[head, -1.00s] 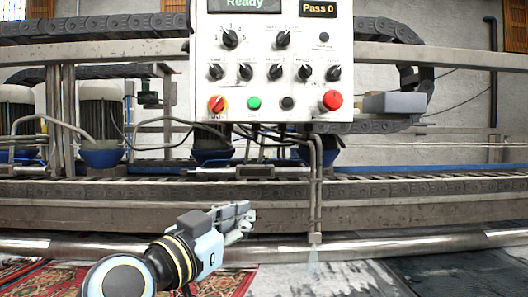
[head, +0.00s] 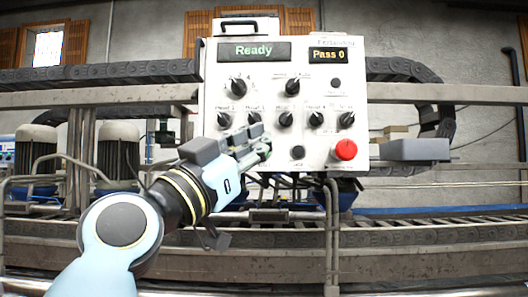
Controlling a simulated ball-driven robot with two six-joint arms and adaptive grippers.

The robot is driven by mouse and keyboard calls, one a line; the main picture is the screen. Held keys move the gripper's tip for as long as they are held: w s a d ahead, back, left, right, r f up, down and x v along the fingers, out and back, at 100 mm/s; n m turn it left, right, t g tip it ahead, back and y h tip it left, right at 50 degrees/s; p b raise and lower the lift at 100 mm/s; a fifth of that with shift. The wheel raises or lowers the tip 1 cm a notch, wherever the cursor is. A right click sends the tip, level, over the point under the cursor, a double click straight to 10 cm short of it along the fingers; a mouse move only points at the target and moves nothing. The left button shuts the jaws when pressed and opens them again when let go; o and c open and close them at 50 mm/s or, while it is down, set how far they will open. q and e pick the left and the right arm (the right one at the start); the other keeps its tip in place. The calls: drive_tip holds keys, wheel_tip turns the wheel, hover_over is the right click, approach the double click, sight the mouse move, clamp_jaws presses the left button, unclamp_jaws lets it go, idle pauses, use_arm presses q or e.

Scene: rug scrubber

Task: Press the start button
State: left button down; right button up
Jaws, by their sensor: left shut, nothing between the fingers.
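The white control panel (head: 320,75) faces me, with a screen reading "Ready" (head: 254,51) and a small one reading "Pass 0" (head: 328,55). The green button in the panel's bottom row is hidden, or nearly so, behind the fingertips of my left gripper. My left gripper (head: 264,147) is shut and empty, in front of the panel's lower left part and pointing right. I cannot tell whether the fingertips touch the panel. My right gripper is not in view.
A black button (head: 297,152) and a big red mushroom button (head: 344,149) sit just right of my fingertips. Several black knobs, one at the upper left (head: 239,86), stand out above. A grey box (head: 414,149) juts out at the panel's right. Metal rails (head: 420,268) run below.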

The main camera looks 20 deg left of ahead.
use_arm(q)
drive_tip(key=shift+w, duration=0.1)
drive_tip(key=w+a, duration=0.2)
drive_tip(key=w, duration=0.6)
drive_tip(key=shift+a, duration=0.25)
idle(1.0)
drive_tip(key=shift+w+b, duration=0.1)
drive_tip(key=shift+b, duration=0.2)
drive_tip(key=shift+w+a+b, duration=0.1)
drive_tip(key=shift+w+b, duration=0.25)
drive_tip(key=shift+w, duration=0.05)
